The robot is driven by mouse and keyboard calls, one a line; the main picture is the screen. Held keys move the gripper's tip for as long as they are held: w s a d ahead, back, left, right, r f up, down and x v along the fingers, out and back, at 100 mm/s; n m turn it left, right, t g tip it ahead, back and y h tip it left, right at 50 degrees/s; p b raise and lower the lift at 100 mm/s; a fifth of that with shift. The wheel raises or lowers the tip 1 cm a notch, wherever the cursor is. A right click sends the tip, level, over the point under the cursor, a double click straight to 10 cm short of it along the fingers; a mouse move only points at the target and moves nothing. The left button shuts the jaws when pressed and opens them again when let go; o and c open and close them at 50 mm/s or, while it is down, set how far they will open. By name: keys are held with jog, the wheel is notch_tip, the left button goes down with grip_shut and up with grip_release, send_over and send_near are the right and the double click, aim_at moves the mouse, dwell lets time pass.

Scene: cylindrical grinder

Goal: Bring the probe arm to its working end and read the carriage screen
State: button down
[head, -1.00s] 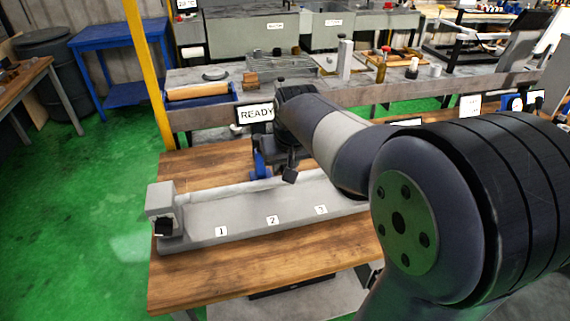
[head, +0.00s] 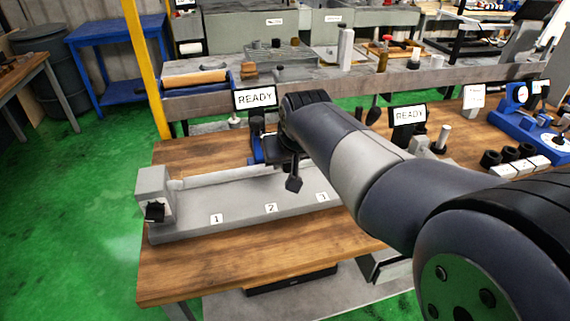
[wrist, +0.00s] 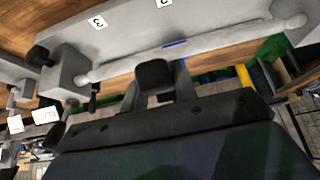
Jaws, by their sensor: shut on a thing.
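A long grey bed (head: 190,221) marked 1, 2 and 3 lies on the wooden bench. A blue carriage (head: 257,148) stands behind it near mark 2, partly hidden by my arm. The carriage screen (head: 255,98) stands above it and reads READY. A black block on a short stem, which I take as the end of the probe arm (head: 293,184), hangs in front of the carriage over the bed. In the wrist view my gripper (wrist: 157,82) is shut around this dark block; the contact is hard to see in the head view.
A grey end block with a black knob (head: 155,211) closes the bed's left end. A second READY screen (head: 408,115) stands to the right. A blue instrument (head: 530,120) and several black cylinders are farther right. The bench front (head: 260,256) is clear.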

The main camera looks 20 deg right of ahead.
notch_tip(320, 180, down, 7)
jog(key=s+t+b, duration=0.1)
jog(key=t+b, duration=0.2)
jog(key=b, duration=0.8)
jog(key=shift+s+t+b, duration=0.15)
jog(key=shift+t+b, duration=0.2)
jog(key=shift+t, duration=0.05)
jog(key=shift+f, duration=0.15)
jog(key=c, duration=1.4)
grip_release()
jog(key=shift+o, duration=1.4)
